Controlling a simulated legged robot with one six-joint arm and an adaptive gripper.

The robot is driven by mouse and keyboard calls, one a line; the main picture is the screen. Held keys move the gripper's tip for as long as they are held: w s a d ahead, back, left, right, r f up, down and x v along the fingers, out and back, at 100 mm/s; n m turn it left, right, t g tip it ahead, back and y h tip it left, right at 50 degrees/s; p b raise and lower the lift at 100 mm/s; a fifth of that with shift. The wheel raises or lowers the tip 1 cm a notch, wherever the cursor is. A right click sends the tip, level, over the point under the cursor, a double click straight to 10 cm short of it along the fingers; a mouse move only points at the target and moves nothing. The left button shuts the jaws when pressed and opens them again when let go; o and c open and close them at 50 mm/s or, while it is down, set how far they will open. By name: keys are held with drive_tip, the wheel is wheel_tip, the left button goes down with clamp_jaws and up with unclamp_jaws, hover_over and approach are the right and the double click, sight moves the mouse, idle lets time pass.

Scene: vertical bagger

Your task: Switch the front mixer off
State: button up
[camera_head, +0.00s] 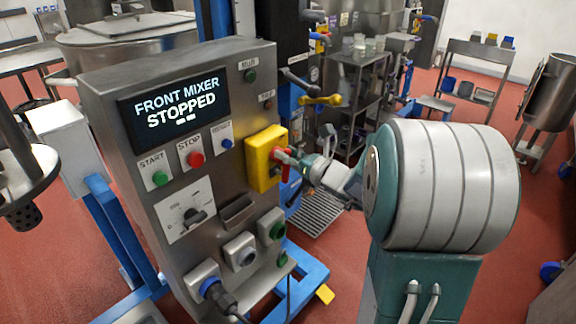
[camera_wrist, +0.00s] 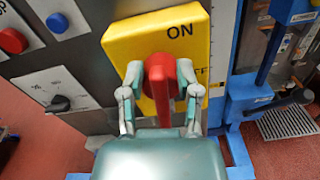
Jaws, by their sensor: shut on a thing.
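The front mixer's control panel (camera_head: 120,110) stands left of centre in the head view. Its screen (camera_head: 176,105) reads "FRONT MIXER STOPPED". A yellow switch plate (camera_head: 260,148) with a red rotary switch (camera_head: 286,172) is on its right side. In the wrist view the yellow plate (camera_wrist: 125,45) shows "ON" at the top and a partly covered word at the right. The red switch (camera_wrist: 161,90) has its handle upright in that picture. My gripper (camera_wrist: 159,75) is shut on it, one finger on each side. The fingers hide part of the plate.
A green start button (camera_head: 160,178), a red stop button (camera_head: 196,159) and a blue button (camera_head: 226,143) sit left of the yellow plate. A dial (camera_head: 190,215) and several connectors are below. Blue frame parts (camera_head: 305,265) stand near the panel's foot. Shelves stand behind.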

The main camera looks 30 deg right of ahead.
drive_tip(key=m, duration=0.4)
drive_tip(key=shift+w+d+f+m, duration=0.1)
drive_tip(key=shift+d+f+m, duration=0.15)
drive_tip(key=shift+d+m, duration=0.05)
drive_tip(key=m, duration=0.3)
drive_tip(key=shift+d+f, duration=0.15)
drive_tip(key=shift+f, duration=0.1)
drive_tip(key=m, duration=0.4)
drive_tip(key=shift+w+d+f+m, duration=0.1)
drive_tip(key=shift+d+f+m, duration=0.05)
drive_tip(key=shift+f+m, duration=0.15)
clamp_jaws()
drive_tip(key=shift+d+f+m, duration=0.1)
drive_tip(key=shift+f+m, duration=0.05)
drive_tip(key=shift+m, duration=0.6)
drive_tip(key=shift+d+f+m, duration=0.1)
drive_tip(key=shift+f+m, duration=0.05)
drive_tip(key=shift+m, duration=0.6)
drive_tip(key=shift+a, duration=0.1)
drive_tip(key=o, duration=0.9)
unclamp_jaws()
drive_tip(key=shift+a, duration=0.15)
drive_tip(key=shift+a+r, duration=0.15)
drive_tip(key=shift+a, duration=0.1)
drive_tip(key=shift+d, duration=0.1)
